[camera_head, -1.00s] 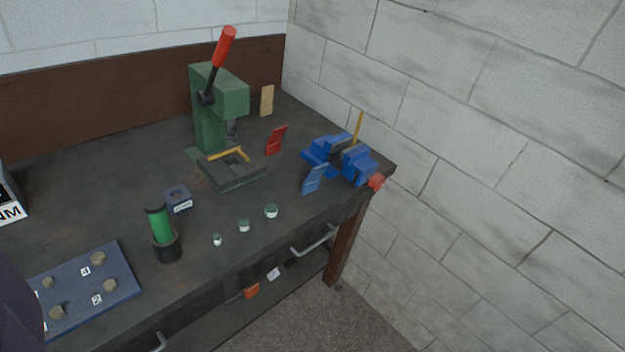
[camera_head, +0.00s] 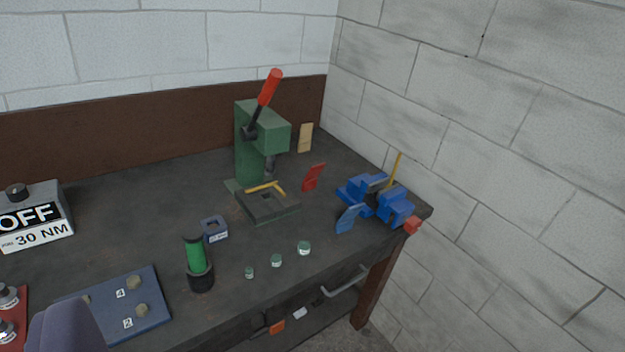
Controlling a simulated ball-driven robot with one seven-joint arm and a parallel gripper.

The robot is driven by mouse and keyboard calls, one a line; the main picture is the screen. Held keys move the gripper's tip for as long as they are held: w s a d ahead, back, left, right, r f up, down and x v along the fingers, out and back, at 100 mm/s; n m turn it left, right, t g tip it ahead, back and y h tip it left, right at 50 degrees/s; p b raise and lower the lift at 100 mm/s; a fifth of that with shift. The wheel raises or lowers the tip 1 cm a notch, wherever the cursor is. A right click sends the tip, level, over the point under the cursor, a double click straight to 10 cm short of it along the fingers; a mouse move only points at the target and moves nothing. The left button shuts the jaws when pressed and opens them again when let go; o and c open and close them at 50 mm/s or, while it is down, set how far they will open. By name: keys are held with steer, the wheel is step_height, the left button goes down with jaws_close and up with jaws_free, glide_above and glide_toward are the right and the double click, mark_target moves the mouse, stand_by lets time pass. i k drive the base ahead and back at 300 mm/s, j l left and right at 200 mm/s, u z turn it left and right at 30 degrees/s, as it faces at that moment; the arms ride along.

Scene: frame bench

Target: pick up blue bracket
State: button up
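The blue bracket (camera_head: 349,219) is a small light-blue bent plate. It stands upright on the dark bench top, just in front and to the left of the darker blue vise (camera_head: 392,206), near the bench's right end. From here I cannot tell whether it touches the vise.
A red bracket (camera_head: 313,177) and a tan one (camera_head: 305,138) stand farther back. A green press (camera_head: 262,135) stands left of them. Small green-topped pieces (camera_head: 304,248) and a green cylinder (camera_head: 197,256) stand near the front edge. A wall bounds the right.

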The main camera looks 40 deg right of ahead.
mark_target(345, 225)
steer(key=i+l, duration=0.2)
steer(key=l, duration=0.15)
steer(key=i+l, duration=0.25)
steer(key=l, duration=0.15)
steer(key=i+l, duration=0.2)
steer(key=l, duration=0.15)
steer(key=i+l, duration=0.2)
steer(key=l, duration=0.2)
steer(key=i+l, duration=0.45)
steer(key=l, duration=0.3)
